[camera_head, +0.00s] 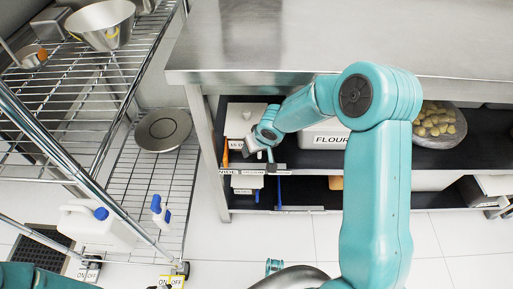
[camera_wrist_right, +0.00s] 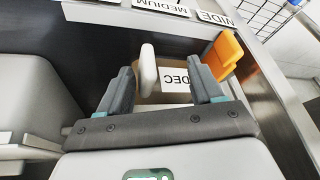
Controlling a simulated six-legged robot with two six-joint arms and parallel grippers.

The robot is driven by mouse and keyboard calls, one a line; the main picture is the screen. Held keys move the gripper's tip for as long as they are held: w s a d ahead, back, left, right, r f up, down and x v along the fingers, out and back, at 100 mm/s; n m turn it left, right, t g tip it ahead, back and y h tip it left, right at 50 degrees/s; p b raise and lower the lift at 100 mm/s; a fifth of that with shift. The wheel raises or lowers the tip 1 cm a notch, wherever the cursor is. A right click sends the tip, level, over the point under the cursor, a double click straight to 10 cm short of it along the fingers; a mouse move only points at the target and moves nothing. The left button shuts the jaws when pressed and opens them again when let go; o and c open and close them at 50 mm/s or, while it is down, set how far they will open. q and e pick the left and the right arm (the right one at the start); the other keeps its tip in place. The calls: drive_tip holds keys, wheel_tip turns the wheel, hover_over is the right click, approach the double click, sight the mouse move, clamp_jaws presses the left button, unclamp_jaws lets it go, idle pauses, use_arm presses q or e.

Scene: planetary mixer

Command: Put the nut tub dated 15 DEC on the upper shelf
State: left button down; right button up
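A pale tub (camera_head: 243,119) with a white date label stands at the left end of the upper shelf under the steel counter. The label seems to start with "15"; the rest is too small to read. My right gripper (camera_head: 268,158) is at that shelf, in front of the tub's right side. In the right wrist view, my right gripper (camera_wrist_right: 166,88) has its fingers apart. A white label reading "DEC" (camera_wrist_right: 177,84) and a white upright piece (camera_wrist_right: 148,65) show between them; contact cannot be told. My left gripper is out of view.
An orange item (camera_wrist_right: 225,55) is close beside the right gripper. The upper shelf (camera_head: 287,166) also holds a FLOUR container (camera_head: 325,136) and a bowl of round pieces (camera_head: 437,122). Another labelled pale container (camera_head: 247,182) is on the lower shelf. A wire rack (camera_head: 85,75) stands left.

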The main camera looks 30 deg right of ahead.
drive_tip(key=p+v, duration=0.5)
drive_tip(key=v, duration=1.1)
drive_tip(key=shift+r, duration=0.2)
drive_tip(key=shift+a, duration=0.15)
